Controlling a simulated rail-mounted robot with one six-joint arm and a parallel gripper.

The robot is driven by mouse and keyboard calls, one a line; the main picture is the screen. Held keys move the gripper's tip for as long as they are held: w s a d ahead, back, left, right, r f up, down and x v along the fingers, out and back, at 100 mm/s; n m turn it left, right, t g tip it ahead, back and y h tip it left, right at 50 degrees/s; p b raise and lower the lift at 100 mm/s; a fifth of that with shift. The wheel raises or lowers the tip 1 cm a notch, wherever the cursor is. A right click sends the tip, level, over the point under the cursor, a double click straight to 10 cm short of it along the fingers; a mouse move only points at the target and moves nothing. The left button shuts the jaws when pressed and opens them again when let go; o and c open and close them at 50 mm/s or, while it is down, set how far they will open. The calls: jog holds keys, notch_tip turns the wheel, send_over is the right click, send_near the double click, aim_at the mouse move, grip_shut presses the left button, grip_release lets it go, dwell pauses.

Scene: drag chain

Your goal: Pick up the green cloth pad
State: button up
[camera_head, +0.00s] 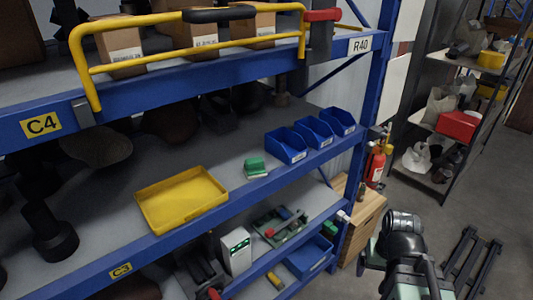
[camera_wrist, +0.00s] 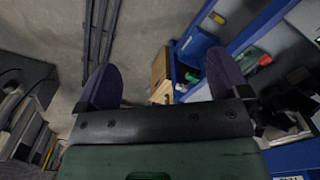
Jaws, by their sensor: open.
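A small green pad (camera_head: 255,164) lies on the grey middle shelf, between the yellow tray and the blue bins. It seems to sit on a thin pale layer. The green pad cannot be made out in the wrist view.
A yellow tray (camera_head: 182,198) stands left of the pad and several blue bins (camera_head: 287,144) stand right of it. A yellow rail (camera_head: 190,50) and an upper shelf overhang the middle shelf. A blue post (camera_head: 370,80) bounds the rack. A wooden crate (camera_head: 362,215) stands near my arm.

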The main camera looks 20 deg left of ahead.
jog(key=w+a+r+n+p, duration=0.3)
jog(key=w+a+r+p, duration=0.2)
jog(key=a+r+p, duration=0.6)
jog(key=n+t+y+p, duration=0.3)
jog(key=t+p, duration=0.1)
jog(key=p, duration=0.2)
send_near(255, 160)
jog(key=shift+h, duration=0.3)
jog(key=b+x, duration=0.1)
jog(key=x, duration=0.1)
jog(key=b+x, duration=0.4)
jog(key=shift+s+a+f, duration=0.1)
jog(key=shift+a+f, duration=0.3)
jog(key=shift+r, duration=0.15)
jog(key=b+x, duration=0.5)
jog(key=shift+d+r, duration=0.1)
jog(key=c, duration=1)
